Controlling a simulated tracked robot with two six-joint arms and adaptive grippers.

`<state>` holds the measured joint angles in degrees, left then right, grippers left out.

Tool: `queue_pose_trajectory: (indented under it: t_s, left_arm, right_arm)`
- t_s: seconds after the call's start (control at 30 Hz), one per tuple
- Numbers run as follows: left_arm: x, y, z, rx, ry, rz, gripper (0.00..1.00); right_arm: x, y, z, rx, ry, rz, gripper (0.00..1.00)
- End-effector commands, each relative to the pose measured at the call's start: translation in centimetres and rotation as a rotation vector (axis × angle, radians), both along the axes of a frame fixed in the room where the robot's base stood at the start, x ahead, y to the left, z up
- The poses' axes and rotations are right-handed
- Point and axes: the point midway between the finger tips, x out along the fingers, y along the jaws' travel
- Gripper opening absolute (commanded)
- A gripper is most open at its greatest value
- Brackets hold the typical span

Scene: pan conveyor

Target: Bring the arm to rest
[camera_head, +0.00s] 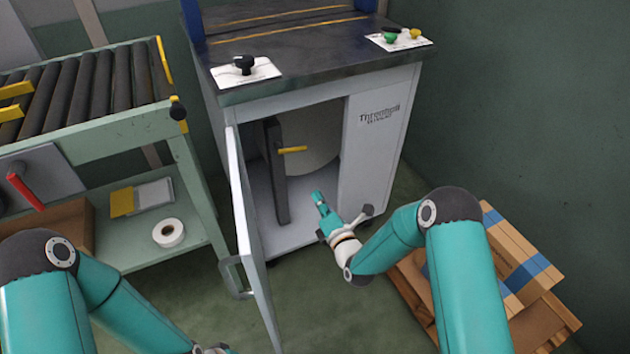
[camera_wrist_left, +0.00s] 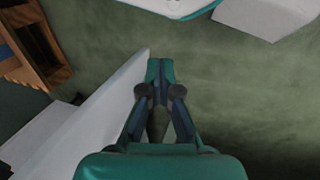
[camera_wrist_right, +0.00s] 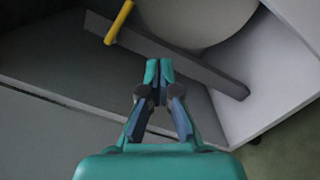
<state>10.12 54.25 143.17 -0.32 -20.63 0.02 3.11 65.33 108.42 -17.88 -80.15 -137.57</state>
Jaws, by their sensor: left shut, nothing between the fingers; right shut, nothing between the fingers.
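My right gripper (camera_head: 320,200) is in front of the open cabinet (camera_head: 378,130), near its lower opening. In the right wrist view its fingertips (camera_wrist_right: 153,72) are together with nothing between them. My left arm comes in at the lower left of the head view, and its gripper is mostly cut off at the bottom edge. In the left wrist view the left gripper (camera_wrist_left: 160,70) is shut and empty, above the green floor and beside a pale panel. The cabinet door (camera_head: 250,240) stands open toward me, between my two arms.
A roller conveyor (camera_head: 80,90) stands at the left, with a white tape roll (camera_head: 168,233) on its lower shelf. Inside the cabinet are a large pale cylinder and a dark post with a yellow lever (camera_head: 292,150). Cardboard boxes (camera_head: 520,262) lie at the right behind my right arm.

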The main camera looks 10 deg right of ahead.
Motion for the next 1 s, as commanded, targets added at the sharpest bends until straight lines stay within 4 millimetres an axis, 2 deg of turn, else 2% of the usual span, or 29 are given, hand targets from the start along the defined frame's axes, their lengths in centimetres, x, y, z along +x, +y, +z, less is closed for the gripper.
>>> queue_pose_trajectory:
  t_s: [0.2, 0.3, 0.37, 0.43, 0.57, 0.7, 0.83, 1.0]
  left_arm:
    - [0.0, 0.0, 0.1, 0.0, 0.0, 0.0, 0.0]
    - [0.0, 0.0, 0.3, 0.0, 0.0, 0.0, 0.0]
    - [0.0, 0.0, 0.4, 0.0, 0.0, 0.0, 0.0]
    - [0.0, 0.0, 0.5, 0.0, 0.0, 0.0, 0.0]
    - [0.0, 0.0, 0.6, 0.0, 0.0, 0.0, 0.0]
    - [0.0, 0.0, 0.7, 0.0, 0.0, 0.0, 0.0]
    - [0.0, 0.0, 0.8, 0.0, 0.0, 0.0, 0.0]
    - [0.0, 0.0, 0.8, 0.0, 0.0, 0.0, 0.0]
  right_arm:
    - [0.1, -0.4, 0.1, 0.0, 0.0, -0.007, 0.0]
    - [0.2, -2.1, 1.0, 0.0, -0.004, -0.034, 0.0]
    - [-0.9, -3.2, 0.4, 0.0, 0.047, -0.051, 0.0]
    - [-3.0, -4.1, -2.0, 0.068, 0.2, -0.063, 0.0]
    - [-7.7, -4.7, -6.6, 0.353, 0.532, -0.125, 0.0]
    - [-13.9, -4.6, -10.7, 0.71, 0.879, -0.282, 0.0]
    - [-20.1, -4.2, -13.4, 1.028, 1.153, -0.512, 0.0]
    - [-27.6, -3.3, -15.2, 1.386, 1.403, -0.905, 0.0]
